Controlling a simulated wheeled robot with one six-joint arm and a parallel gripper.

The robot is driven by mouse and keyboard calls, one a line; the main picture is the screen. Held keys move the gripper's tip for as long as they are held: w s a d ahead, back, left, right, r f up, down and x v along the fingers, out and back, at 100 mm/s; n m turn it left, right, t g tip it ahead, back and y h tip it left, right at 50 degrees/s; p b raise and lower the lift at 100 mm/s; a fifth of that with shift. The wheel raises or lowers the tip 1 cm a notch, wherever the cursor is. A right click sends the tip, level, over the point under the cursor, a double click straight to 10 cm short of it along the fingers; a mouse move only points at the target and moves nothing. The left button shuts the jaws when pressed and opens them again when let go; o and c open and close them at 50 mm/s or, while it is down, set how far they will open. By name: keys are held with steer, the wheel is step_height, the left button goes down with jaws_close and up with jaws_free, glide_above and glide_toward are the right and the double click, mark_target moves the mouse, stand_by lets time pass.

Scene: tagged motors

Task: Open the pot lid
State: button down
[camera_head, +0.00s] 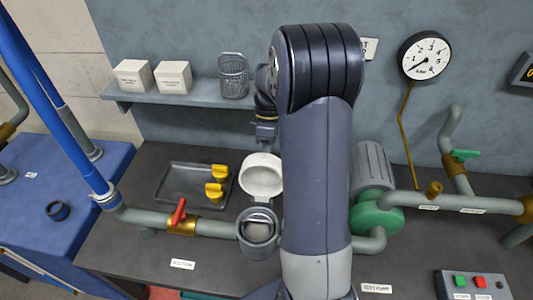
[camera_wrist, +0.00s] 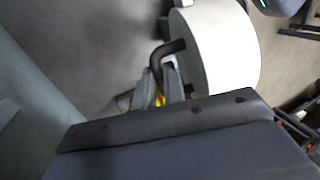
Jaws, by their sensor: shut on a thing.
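The grey pot (camera_head: 258,236) is set in the pipe run on the bench, with its round mouth uncovered. Its white round lid (camera_head: 262,176) stands tipped up behind the mouth, its inner face toward the head camera. In the wrist view the lid (camera_wrist: 218,48) shows from its outer side, with a dark bent handle (camera_wrist: 168,50). My gripper (camera_wrist: 160,88) is shut on that handle. In the head view my fingertips are hidden behind the lid.
A dark tray (camera_head: 170,190) with yellow parts (camera_head: 214,190) lies left of the pot. A red-handled valve (camera_head: 180,214) is on the pipe. A green pump (camera_head: 376,216) stands to the right. A shelf (camera_head: 190,92) holds two white boxes and a wire basket.

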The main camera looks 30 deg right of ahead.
steer(key=shift+w+r, duration=0.1)
steer(key=c, duration=1.5)
jaws_free()
steer(key=shift+d, duration=0.1)
steer(key=b+v, duration=0.1)
steer(key=v, duration=0.9)
steer(key=shift+w+r, duration=0.15)
steer(key=shift+r, duration=0.25)
